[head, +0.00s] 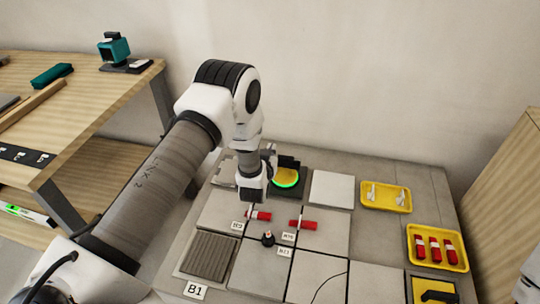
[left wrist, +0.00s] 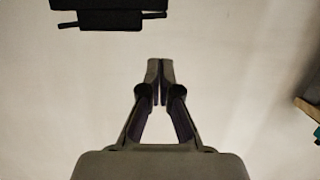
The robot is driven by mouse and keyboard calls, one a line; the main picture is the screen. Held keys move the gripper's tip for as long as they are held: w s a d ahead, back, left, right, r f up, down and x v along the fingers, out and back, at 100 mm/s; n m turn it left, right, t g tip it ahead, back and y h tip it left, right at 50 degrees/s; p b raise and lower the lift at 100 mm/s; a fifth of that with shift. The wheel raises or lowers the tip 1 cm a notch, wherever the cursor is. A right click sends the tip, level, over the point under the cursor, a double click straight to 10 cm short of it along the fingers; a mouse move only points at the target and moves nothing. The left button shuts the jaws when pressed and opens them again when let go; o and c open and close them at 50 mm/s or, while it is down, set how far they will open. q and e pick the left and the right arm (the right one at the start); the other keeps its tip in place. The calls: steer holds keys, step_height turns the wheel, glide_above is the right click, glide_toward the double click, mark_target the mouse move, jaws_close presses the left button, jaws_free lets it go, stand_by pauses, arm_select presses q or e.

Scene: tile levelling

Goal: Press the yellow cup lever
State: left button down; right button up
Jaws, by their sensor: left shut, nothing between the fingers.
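In the head view, a round yellow cup (head: 286,175) with a bright green rim sits on a dark tile at the back of the worktop. A black part (head: 288,161) stands behind it and looks like its lever. My left gripper (head: 269,156) is just left of the black part, partly hidden by its own wrist; I cannot tell whether they touch. In the left wrist view, the fingers (left wrist: 159,68) are together and empty in front of a pale wall. A black block with a thin rod (left wrist: 110,18) is at the top edge, apart from the fingers.
Grey tiles with red clips (head: 303,224) and a small black knob (head: 268,239) cover the worktop. Yellow trays (head: 388,209) stand at right, one holding red pieces (head: 436,250). A yellow piece with a black handle (head: 433,291) is at front right. A wooden table (head: 90,100) stands left.

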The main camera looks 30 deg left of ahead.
arm_select(q)
steer(key=v, duration=1)
steer(key=shift+r, duration=0.2)
arm_select(e)
steer(key=shift+r, duration=0.75)
arm_select(q)
steer(key=shift+s+a, duration=0.1)
steer(key=shift+a, duration=0.1)
arm_select(e)
steer(key=shift+s, duration=0.1)
